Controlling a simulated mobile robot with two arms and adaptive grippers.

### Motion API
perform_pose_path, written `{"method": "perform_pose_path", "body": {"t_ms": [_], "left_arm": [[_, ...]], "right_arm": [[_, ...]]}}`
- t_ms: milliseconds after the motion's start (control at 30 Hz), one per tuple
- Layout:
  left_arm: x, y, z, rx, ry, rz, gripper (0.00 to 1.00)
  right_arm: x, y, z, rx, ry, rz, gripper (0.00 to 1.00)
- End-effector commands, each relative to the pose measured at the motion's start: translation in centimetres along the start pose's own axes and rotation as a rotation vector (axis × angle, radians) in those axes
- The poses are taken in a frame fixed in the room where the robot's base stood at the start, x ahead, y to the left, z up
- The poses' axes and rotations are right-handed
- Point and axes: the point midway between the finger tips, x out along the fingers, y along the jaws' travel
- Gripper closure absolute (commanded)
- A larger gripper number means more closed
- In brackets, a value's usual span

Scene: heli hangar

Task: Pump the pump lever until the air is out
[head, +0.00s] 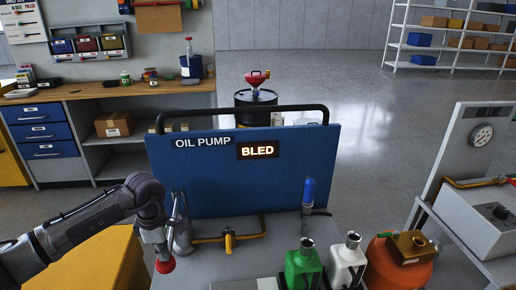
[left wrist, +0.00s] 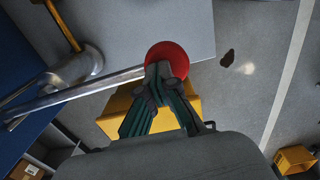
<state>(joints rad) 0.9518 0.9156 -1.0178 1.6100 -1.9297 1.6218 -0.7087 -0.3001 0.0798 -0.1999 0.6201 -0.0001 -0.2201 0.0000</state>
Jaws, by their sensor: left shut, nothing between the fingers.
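The pump lever is a metal rod (left wrist: 85,91) with a red ball knob (head: 166,265) at its end, low beside the left front of the blue oil pump panel (head: 240,180). The knob also shows in the left wrist view (left wrist: 168,56). My left gripper (head: 160,252) is shut with its fingertips at the knob, overlapping its near edge in the left wrist view; whether they touch it I cannot tell. A sign (head: 258,150) on the panel is lit and reads BLED. My right gripper is not in view.
A yellow-handled pipe (head: 229,240) and a blue-topped fitting (head: 309,192) stand on the grey bench top. Green (head: 303,265) and white (head: 346,262) bottles and an orange container (head: 398,265) are at the front right. A gauge stand (head: 481,134) is at right. Open floor lies behind.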

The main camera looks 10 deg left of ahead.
Motion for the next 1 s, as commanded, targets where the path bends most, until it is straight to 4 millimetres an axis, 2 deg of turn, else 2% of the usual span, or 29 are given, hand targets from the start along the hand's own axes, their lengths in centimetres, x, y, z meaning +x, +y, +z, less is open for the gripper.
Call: {"method": "perform_pose_path", "body": {"t_ms": [33,600,700,1000], "left_arm": [[-1.3,0.0,0.0,0.0,0.0,0.001,1.0],[-9.2,0.0,0.0,0.0,0.0,0.001,1.0],[-9.9,0.0,0.0,0.0,0.0,0.002,1.0],[-9.8,0.0,0.0,0.0,0.0,0.001,1.0]], "right_arm": [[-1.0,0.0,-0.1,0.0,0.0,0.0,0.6],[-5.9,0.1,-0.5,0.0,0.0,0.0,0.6],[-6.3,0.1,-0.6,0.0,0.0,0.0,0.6],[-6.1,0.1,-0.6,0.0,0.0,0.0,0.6]]}}
